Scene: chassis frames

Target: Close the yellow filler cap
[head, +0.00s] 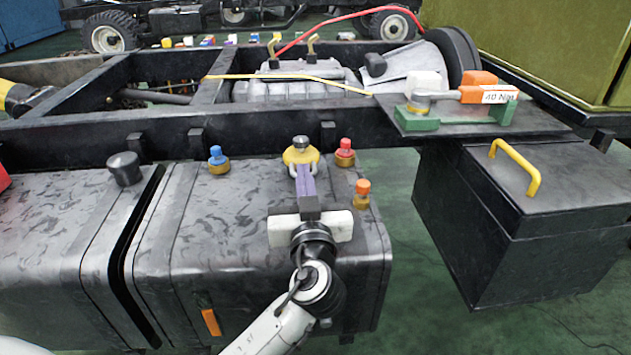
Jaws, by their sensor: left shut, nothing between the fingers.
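The yellow filler cap (291,157) sits on the top of the dark fuel tank (215,260), near its back edge. It has a dark knob on top and pale, curved metal pieces at its lower sides. My left gripper (304,170) reaches up from the bottom of the head view. Its purple-grey fingers are shut and empty, with their tips right at the front of the cap and hiding part of it. I cannot tell whether they touch the cap, or whether the cap is fully closed. My right gripper is not in view.
A blue cap (217,160), a red cap (345,153) and an orange cap (362,193) stand around on the same tank. A black knob (124,168) is farther left. The chassis rail (250,138) runs close behind. A black box (520,215) with a yellow handle stands right.

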